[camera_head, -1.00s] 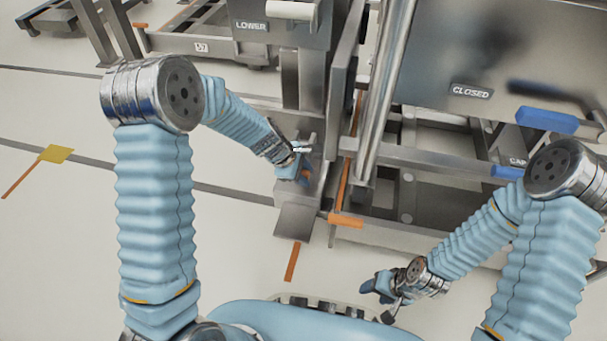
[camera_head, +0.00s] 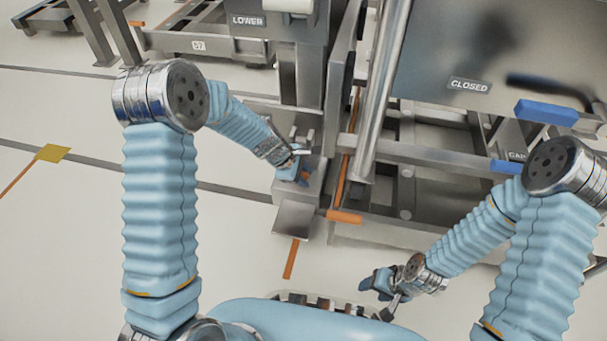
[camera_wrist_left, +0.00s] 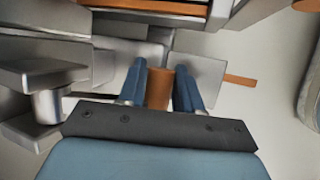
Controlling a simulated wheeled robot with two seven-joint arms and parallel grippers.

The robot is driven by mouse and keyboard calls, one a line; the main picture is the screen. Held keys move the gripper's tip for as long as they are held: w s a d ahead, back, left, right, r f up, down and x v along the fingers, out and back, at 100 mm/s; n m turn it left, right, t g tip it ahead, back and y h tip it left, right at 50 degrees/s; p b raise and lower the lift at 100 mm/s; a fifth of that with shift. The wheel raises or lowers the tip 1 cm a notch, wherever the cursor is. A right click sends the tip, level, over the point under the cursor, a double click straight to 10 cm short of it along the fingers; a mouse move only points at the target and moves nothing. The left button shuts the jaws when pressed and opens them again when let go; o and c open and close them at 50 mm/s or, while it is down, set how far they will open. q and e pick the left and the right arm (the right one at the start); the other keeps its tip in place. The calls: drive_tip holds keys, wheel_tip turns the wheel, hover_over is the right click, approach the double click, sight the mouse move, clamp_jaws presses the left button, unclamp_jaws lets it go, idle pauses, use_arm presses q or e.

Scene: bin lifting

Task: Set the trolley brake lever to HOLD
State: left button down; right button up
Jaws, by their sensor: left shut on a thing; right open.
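My left gripper (camera_head: 303,178) reaches down beside the grey metal box (camera_head: 313,188) at the foot of the trolley frame. In the left wrist view its two blue fingers (camera_wrist_left: 159,80) are shut on a short orange-brown handle (camera_wrist_left: 158,90), which appears to be the brake lever's grip. In the head view the lever is mostly hidden by the gripper and wrist. No HOLD mark can be read, so the lever's setting cannot be told. My right gripper (camera_head: 373,284) is open and empty, low in front of my body, away from the lever.
A metal upright with a LOWER label (camera_head: 248,20) stands behind the box. To the right are a sloping metal pole (camera_head: 383,95), a large panel labelled CLOSED (camera_head: 469,85) and a blue handle (camera_head: 545,112). An orange-ended bar (camera_head: 344,216) juts out near the box.

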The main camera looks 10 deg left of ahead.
use_arm(q)
drive_tip(key=shift+a+f, duration=0.4)
drive_tip(key=shift+f, duration=0.05)
drive_tip(key=c, duration=0.8)
unclamp_jaws()
drive_tip(key=shift+c, duration=0.2)
drive_tip(key=shift+w+r, duration=0.15)
drive_tip(key=shift+r, duration=0.05)
drive_tip(key=p+v, duration=0.4)
drive_tip(key=v, duration=0.9)
drive_tip(key=shift+s+d+r, duration=0.2)
drive_tip(key=shift+d+r, duration=0.1)
drive_tip(key=shift+r, duration=0.05)
